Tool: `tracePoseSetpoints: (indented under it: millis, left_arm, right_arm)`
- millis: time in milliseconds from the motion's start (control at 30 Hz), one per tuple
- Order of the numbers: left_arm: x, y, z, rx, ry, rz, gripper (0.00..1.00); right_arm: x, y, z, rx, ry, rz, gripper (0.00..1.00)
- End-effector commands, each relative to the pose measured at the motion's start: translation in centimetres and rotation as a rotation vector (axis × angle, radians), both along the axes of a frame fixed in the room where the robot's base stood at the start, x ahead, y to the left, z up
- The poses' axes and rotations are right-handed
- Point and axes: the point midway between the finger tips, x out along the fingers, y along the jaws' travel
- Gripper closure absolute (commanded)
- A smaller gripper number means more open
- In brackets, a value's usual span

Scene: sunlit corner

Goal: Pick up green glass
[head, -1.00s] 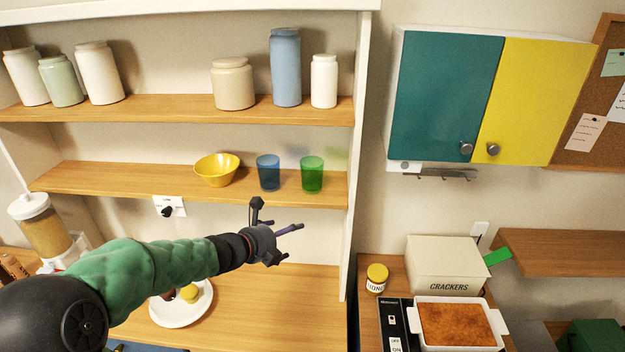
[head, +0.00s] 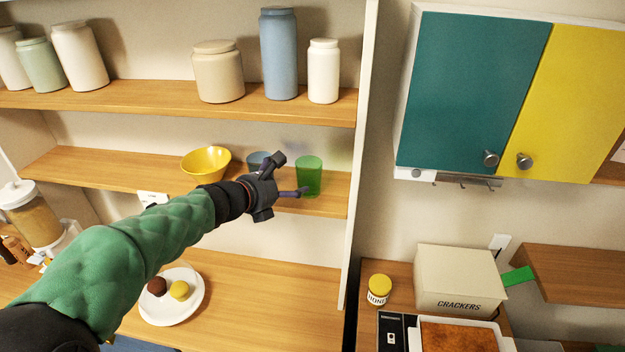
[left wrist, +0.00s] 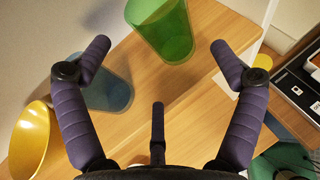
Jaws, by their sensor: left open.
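The green glass (head: 309,177) stands upright on the lower wall shelf, near its right end. In the left wrist view the green glass (left wrist: 162,28) is at the top, ahead of the fingers and a little right of centre. My left gripper (head: 291,174) is open and empty, just left of the glass in the head view. Its spread fingers also show in the left wrist view (left wrist: 158,62), with no glass between them. A blue glass (head: 258,160) stands left of the green one, partly hidden behind my gripper. My right gripper is not seen.
A yellow bowl (head: 206,163) stands left of the blue glass on the lower shelf (head: 100,170). The shelf above holds several jars and canisters. An upright panel (head: 362,150) closes the shelf's right side, close to the green glass.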

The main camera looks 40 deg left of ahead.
Motion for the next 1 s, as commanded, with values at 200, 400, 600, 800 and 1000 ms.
tracePoseSetpoints:
  millis: [200,400,600,800,1000]
  left_arm:
    - [2.5,0.2,-1.2,-0.003,0.002,-0.001,0.07]
    - [3.7,0.3,-1.4,-0.004,0.001,-0.002,0.07]
    - [6.5,0.6,-2.2,-0.004,0.002,-0.002,0.07]
    - [7.8,0.8,-2.7,-0.002,0.001,0.000,0.07]
    - [7.8,0.8,-2.7,-0.002,0.001,0.001,0.07]
  right_arm:
    - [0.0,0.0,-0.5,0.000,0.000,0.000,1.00]
    - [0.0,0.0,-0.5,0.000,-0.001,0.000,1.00]
    - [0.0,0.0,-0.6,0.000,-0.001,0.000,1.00]
    - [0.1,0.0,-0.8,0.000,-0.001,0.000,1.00]
    - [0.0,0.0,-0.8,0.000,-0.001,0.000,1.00]
